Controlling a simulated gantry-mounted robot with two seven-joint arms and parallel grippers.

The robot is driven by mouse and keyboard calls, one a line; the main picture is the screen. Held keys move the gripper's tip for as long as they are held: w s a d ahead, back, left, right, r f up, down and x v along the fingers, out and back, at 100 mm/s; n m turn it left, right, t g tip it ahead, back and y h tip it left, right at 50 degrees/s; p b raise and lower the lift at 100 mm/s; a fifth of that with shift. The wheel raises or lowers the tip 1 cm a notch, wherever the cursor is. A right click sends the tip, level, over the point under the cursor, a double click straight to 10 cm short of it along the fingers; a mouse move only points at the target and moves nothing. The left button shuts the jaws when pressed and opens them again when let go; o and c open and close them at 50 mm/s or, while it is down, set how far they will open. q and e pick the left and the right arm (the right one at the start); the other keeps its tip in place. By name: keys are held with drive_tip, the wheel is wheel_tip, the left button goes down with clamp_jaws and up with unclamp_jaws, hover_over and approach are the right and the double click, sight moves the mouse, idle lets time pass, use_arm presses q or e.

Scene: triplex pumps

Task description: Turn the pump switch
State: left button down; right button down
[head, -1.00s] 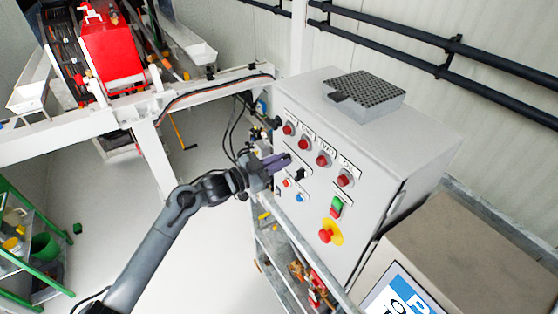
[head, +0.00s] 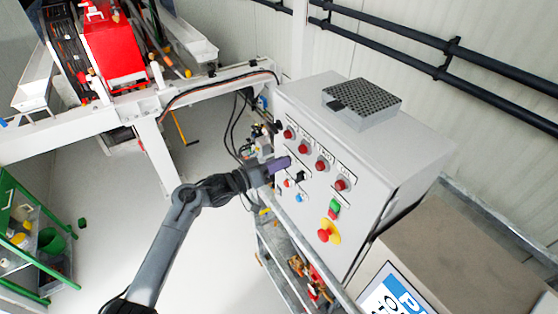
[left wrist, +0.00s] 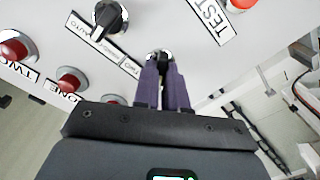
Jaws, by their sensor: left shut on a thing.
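A grey control cabinet (head: 362,210) carries the switches. My left gripper (head: 284,164) reaches its front panel from the left. In the left wrist view its two purple fingers (left wrist: 165,78) are close together on a small black switch knob (left wrist: 160,56) with a chrome ring. The fingers hide much of this knob, and its angle is hard to tell. Another black selector switch (left wrist: 110,20), with a label reading AUTO, sits to its upper left; a black switch (head: 301,176) also shows on the panel in the head view. My right gripper is not in view.
Red buttons (head: 321,166) line the panel above the gripper. A yellow-backed red emergency stop (head: 326,232) and a green-and-red button (head: 334,208) are lower right. A perforated grey box (head: 362,102) lies on the cabinet. A metal cart (head: 284,262) stands below.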

use_arm(q)
drive_tip(key=shift+n+p, duration=0.3)
drive_tip(key=shift+n, duration=0.7)
drive_tip(key=c, duration=1.2)
unclamp_jaws()
drive_tip(key=shift+a, duration=0.1)
drive_tip(key=shift+b+v, duration=1.05)
drive_tip(key=shift+v, duration=4.3)
drive_tip(key=shift+f, duration=0.1)
